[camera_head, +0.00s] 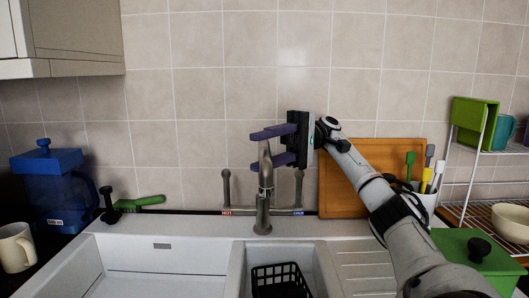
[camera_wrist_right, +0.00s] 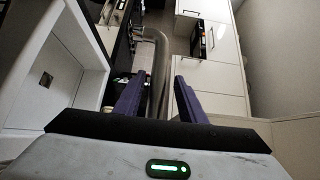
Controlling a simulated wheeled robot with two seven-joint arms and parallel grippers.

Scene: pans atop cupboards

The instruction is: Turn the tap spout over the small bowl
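The steel tap (camera_head: 263,212) stands behind the sink, between the HOT and COLD labels. Its spout (camera_head: 265,172) rises above the body and, in the head view, appears to point roughly towards me. The small bowl (camera_head: 290,251) is the narrower sink basin, in front of the tap and slightly right. My right gripper (camera_head: 262,149) reaches in from the right at spout height. Its purple fingers are open. In the right wrist view the spout (camera_wrist_right: 160,75) stands between the fingers (camera_wrist_right: 157,100), with a narrow gap showing on each side. My left gripper is out of view.
A black basket (camera_head: 281,283) sits in the small bowl. The large basin (camera_head: 165,285) lies to the left. A blue jug (camera_head: 55,195) and cream mug (camera_head: 15,248) stand left.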

